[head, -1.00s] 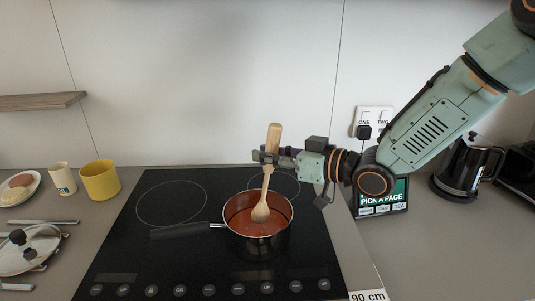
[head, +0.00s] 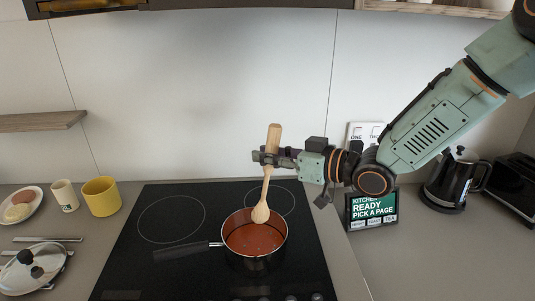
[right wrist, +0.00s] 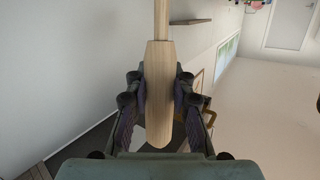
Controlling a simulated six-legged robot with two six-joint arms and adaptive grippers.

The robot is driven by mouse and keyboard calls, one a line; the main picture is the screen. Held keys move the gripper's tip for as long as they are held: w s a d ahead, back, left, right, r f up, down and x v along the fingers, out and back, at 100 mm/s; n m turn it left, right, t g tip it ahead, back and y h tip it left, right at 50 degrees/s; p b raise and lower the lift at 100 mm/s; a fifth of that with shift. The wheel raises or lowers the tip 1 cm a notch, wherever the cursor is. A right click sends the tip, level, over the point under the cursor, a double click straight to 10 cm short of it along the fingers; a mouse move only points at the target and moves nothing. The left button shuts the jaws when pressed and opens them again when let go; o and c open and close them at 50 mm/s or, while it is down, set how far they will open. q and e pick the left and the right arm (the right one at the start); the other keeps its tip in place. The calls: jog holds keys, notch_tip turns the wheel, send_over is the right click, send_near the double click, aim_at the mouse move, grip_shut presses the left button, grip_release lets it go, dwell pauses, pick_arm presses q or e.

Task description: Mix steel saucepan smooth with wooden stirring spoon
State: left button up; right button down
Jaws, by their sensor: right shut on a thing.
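The steel saucepan (head: 238,262) stands on the black hob with its dark handle pointing left. It holds a smooth-looking red-brown sauce (head: 254,239). My right gripper (head: 266,158) is above the pan, shut on the thick handle of the wooden stirring spoon (head: 267,187). The spoon is nearly upright, bowl down, over the rear part of the pan; I cannot tell whether its tip touches the sauce. In the right wrist view both fingers of the gripper (right wrist: 159,95) press the wooden handle (right wrist: 159,75) from either side. My left gripper is not in view.
Left of the hob (head: 143,244) are a yellow mug (head: 102,197), a white cup (head: 65,196), a plate of food (head: 20,206) and a glass lid (head: 32,266). On the right are a tablet screen (head: 374,208) and a black kettle (head: 452,182). A wall stands behind.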

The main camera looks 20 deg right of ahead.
aim_at(279, 138)
jog(key=shift+r, duration=0.1)
dwell(0.4)
notch_tip(279, 138, up, 4)
jog(key=p, duration=0.4)
jog(key=shift+r, duration=0.15)
